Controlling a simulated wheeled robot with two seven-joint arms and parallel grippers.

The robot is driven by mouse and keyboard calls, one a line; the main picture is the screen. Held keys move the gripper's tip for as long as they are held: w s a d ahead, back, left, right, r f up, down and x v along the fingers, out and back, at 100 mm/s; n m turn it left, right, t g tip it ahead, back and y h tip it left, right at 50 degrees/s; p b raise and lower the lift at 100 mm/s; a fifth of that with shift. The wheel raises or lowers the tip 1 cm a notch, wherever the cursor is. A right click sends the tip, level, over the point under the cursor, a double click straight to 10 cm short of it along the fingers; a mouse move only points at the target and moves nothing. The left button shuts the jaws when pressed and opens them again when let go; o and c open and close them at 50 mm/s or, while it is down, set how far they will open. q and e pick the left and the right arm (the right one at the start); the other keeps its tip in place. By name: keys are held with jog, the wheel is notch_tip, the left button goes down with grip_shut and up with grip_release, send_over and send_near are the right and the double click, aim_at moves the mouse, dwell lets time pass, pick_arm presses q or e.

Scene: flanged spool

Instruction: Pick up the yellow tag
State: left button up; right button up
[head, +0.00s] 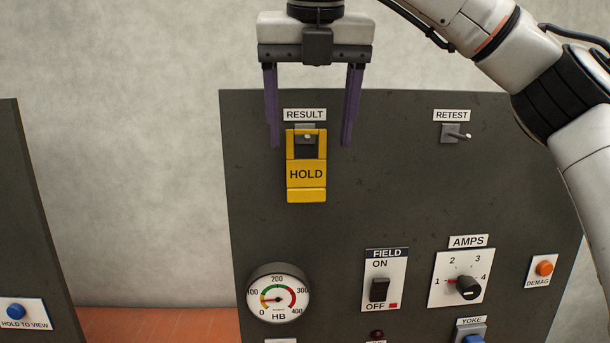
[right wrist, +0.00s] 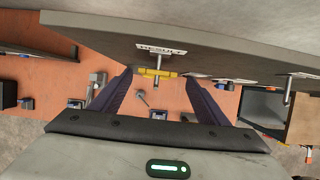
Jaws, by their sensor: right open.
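The yellow tag (head: 306,190), marked HOLD, hangs upright on a small peg under the RESULT label (head: 305,115) on the dark panel. In the right wrist view the tag (right wrist: 154,71) shows edge-on as a thin yellow strip by its peg. My right gripper (head: 312,143) is open, with its two purple fingers pointing down. In the head view the fingertips stand left and right of the tag's upper part, with a gap on each side. In the right wrist view the tag lies beyond and between the fingertips (right wrist: 160,80). My left gripper is not in view.
The dark panel (head: 380,210) carries a RETEST peg (head: 456,133) to the right. Below are an HB gauge (head: 278,294), a FIELD switch (head: 380,289), an AMPS knob (head: 466,287) and an orange DEMAG button (head: 544,268). Another dark panel (head: 30,220) stands at left.

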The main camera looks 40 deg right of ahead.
aim_at(306, 159)
jog(key=shift+a+x, duration=0.15)
jog(key=shift+x, duration=1.3)
jog(key=shift+a+x, duration=0.15)
jog(key=shift+x, duration=1.35)
jog(key=shift+c, duration=0.5)
jog(key=c, duration=1)
